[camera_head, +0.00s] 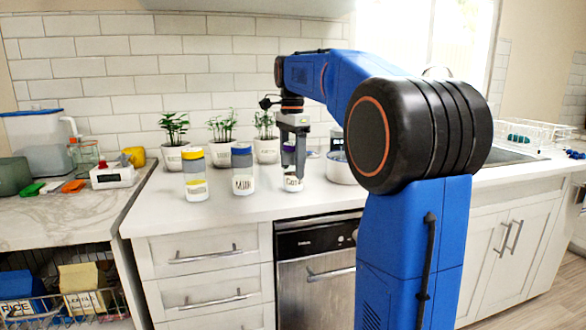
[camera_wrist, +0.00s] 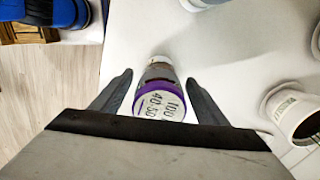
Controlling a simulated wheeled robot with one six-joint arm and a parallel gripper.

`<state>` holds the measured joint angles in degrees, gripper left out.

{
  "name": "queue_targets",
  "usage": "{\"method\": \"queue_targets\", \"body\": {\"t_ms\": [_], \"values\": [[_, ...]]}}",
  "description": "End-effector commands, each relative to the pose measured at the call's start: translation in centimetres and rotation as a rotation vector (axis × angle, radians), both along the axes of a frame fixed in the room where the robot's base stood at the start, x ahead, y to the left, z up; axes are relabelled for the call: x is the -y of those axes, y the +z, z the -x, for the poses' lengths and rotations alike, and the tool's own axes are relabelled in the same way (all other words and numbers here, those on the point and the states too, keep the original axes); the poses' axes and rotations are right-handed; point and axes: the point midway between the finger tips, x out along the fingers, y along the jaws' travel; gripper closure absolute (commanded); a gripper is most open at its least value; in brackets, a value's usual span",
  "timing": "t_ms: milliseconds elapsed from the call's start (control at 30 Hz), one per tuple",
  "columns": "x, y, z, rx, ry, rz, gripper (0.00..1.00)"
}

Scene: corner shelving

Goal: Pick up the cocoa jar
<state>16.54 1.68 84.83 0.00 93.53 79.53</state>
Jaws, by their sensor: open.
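A small white-bodied jar (camera_head: 292,184) stands on the white counter, directly under my gripper in the head view. Its label is too small to read surely, so I cannot confirm that it is the cocoa jar. In the wrist view a jar (camera_wrist: 160,104) with a purple-rimmed, printed white lid lies between my two fingers. My gripper (camera_head: 293,168) points down over the jar in the head view and hides its upper part. It also shows in the wrist view (camera_wrist: 159,80), open, with a gap between each finger and the jar.
A yellow-lidded jar (camera_head: 195,178) and a blue-lidded jar (camera_head: 243,172) stand to the left. Potted plants (camera_head: 174,155) line the wall behind. A white round container (camera_head: 340,170) stands close on the right. The counter's front strip is clear.

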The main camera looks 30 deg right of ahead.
Motion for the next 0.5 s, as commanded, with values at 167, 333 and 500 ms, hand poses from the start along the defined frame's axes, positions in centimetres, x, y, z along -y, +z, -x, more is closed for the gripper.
{"method": "queue_targets", "body": {"t_ms": [167,333,500], "values": [[0.00,-0.91,0.04,0.000,0.000,0.000,0.32],[0.00,-0.91,0.02,0.000,0.000,0.000,0.32],[0.00,-0.90,0.02,0.000,0.000,0.000,0.68]]}}
